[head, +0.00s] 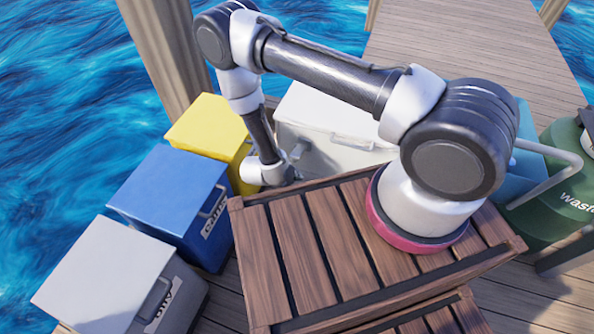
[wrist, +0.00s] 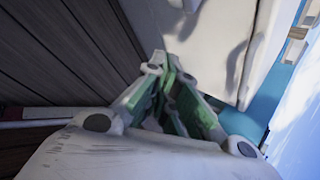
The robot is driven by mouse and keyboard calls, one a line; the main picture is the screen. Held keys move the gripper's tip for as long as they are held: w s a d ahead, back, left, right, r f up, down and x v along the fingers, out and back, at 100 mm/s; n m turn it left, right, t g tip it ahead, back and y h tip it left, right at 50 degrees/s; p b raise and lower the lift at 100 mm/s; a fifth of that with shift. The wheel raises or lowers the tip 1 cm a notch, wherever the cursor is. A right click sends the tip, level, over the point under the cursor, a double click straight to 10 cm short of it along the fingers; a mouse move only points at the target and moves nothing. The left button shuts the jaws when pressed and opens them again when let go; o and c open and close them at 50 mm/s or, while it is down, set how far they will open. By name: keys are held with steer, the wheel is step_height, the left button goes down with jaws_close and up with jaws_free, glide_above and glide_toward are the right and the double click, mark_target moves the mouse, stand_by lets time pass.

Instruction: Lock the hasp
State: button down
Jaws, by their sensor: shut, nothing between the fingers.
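A white lidded box (head: 325,118) with a front handle stands behind the wooden slatted top, partly hidden by my arm. In the wrist view a white upright surface (wrist: 215,35) fills the upper middle, with a shadow across it. My gripper (wrist: 160,62) has green inner pads and is shut and empty, its tips close to the lower part of that surface; contact cannot be told. In the head view my gripper is mostly hidden behind my wrist, near the box's left front.
A yellow box (head: 210,125), a blue box (head: 170,195) and a grey box (head: 105,275) stand along the left, beside water. A green waste bin (head: 565,195) stands at the right. The wooden slatted top (head: 300,250) fills the front middle. Plank decking (head: 455,40) extends behind.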

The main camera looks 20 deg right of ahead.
mark_target(298, 155)
steer(key=w+d+f, duration=0.3)
steer(key=w+f, duration=0.2)
steer(key=w, duration=0.1)
steer(key=shift+d, duration=0.25)
steer(key=shift+w+r, duration=0.15)
stand_by(0.3)
steer(key=shift+r+g, duration=0.3)
steer(key=shift+w+d+r+y, duration=0.1)
steer(key=shift+r+y, duration=0.15)
steer(key=shift+y, duration=0.15)
